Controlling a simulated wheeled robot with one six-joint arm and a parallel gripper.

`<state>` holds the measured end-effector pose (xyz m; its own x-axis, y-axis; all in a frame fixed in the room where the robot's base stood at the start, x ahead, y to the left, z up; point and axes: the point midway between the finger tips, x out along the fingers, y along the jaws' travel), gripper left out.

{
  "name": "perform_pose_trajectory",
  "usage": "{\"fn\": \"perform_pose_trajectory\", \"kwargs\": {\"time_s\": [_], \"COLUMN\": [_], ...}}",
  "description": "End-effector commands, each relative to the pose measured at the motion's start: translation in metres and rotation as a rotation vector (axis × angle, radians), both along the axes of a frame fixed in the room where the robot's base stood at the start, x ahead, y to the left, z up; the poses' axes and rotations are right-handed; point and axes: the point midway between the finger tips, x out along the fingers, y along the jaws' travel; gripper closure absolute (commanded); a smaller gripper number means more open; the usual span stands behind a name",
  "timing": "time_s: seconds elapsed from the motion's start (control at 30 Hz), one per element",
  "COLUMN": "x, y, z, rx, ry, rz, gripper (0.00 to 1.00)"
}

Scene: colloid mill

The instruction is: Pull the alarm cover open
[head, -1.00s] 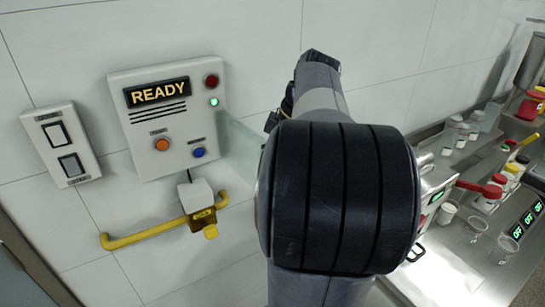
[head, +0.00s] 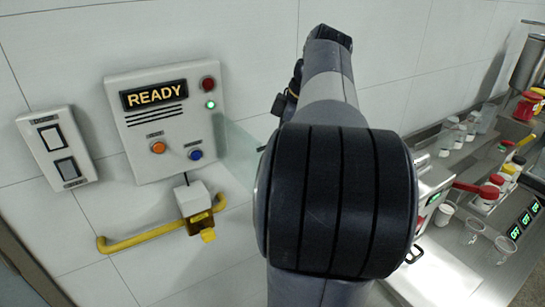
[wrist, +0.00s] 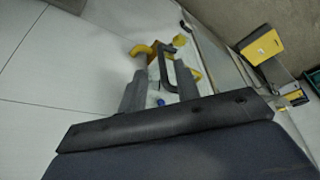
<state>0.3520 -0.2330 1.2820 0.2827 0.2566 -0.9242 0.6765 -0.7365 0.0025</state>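The alarm cover (head: 239,150) is a clear, pale-green sheet in the head view. It stands out from the right edge of the grey alarm panel (head: 148,167), and my arm hides its far edge. In the wrist view, a dark U-shaped handle (wrist: 166,68) shows just beyond and between the fingertips of my gripper (wrist: 160,88). The fingers are apart, and I see no clear grip on the handle. My gripper is hidden behind my arm in the head view.
The panel has a READY sign (head: 154,95), a blue button (head: 196,155) and an orange button (head: 158,147). A yellow rail (head: 140,239) runs below it. A switch plate (head: 57,148) is at the left. A cluttered steel counter (head: 470,265) stands right of my arm.

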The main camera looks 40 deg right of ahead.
Motion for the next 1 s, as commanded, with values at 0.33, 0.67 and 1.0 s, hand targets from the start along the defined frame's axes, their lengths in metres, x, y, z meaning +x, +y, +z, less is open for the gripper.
{"fn": "perform_pose_trajectory", "kwargs": {"time_s": [0.33,0.67,1.0], "x": [-0.015,-0.017,-0.013], "y": [-0.014,-0.015,-0.012], "z": [0.047,0.054,0.042], "rx": [0.0,0.001,0.003], "ry": [0.001,0.001,0.003], "rz": [-0.001,-0.001,0.002], "gripper": [0.69,0.69,0.69]}}
